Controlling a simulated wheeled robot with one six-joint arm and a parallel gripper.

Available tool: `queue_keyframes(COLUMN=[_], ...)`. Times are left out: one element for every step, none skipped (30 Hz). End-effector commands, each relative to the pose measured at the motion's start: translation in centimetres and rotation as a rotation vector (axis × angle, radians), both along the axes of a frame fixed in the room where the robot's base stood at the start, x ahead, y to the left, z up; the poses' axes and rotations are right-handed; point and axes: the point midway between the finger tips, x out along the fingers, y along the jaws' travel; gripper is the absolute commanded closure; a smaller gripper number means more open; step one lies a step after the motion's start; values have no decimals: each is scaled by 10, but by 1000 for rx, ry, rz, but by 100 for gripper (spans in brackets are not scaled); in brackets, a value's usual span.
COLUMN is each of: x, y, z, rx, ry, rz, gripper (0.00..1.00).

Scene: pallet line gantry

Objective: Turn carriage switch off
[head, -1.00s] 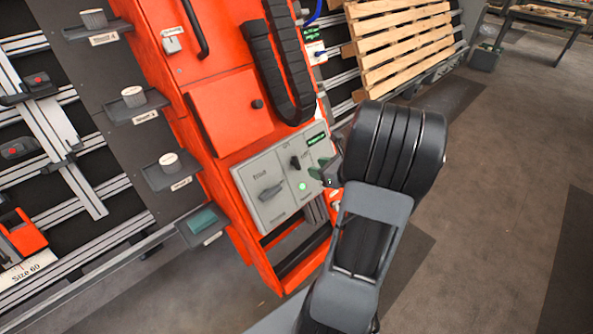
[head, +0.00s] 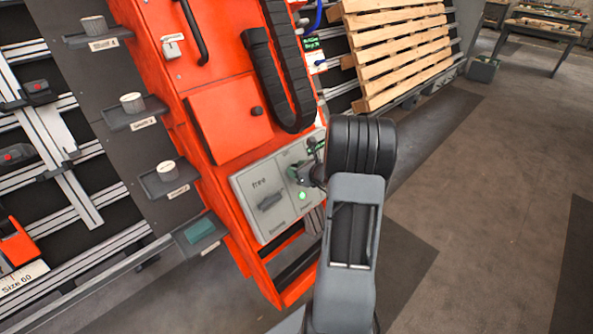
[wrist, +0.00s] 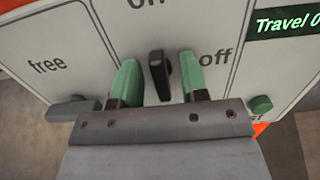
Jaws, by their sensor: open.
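The carriage switch, a black knob (wrist: 158,72), sits on the grey control panel (wrist: 205,25) in the wrist view. It stands about upright, its top toward the partly cut-off label that seems to read "on"; "off" is to its right. My gripper (wrist: 162,76) is open, its green fingers on either side of the knob. Gaps show between knob and fingers; the knob does not look clamped. In the head view my gripper (head: 305,173) is at the right part of the panel (head: 249,183), and hides most of the knob.
A grey lever handle (head: 269,202) is on the panel's left part, near the word "free". A green lit button (head: 303,196) sits below my gripper. The orange cabinet (head: 227,120) carries a black cable chain (head: 291,75). A wooden pallet (head: 400,50) leans behind; open floor lies right.

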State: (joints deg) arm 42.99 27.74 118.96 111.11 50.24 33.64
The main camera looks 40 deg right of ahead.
Motion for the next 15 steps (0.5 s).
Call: queue_keyframes(x=[2,3,4,4,4,5,5,5,5,5,5,5,4,4,4], y=[1,1,1,1,1,1,1,1,1,1,1,1,1,1,1], z=[-1,-2,-2,-2,-2,-2,-2,-2,-2,-2,-2,-2,-2,-2,-2], rx=[-1,-1,0,0,0,0,0,0,0,0,0,0,0,0,0], ry=[0,0,1,1,1,1,1,1,0,0,0,0,0,0,0], rz=[1,1,1,1,1,1,1,1,1,1,1,1,1,1,1], gripper=[60,60,60,60,60,60,60,60,60,60,60,61,63,66,70])
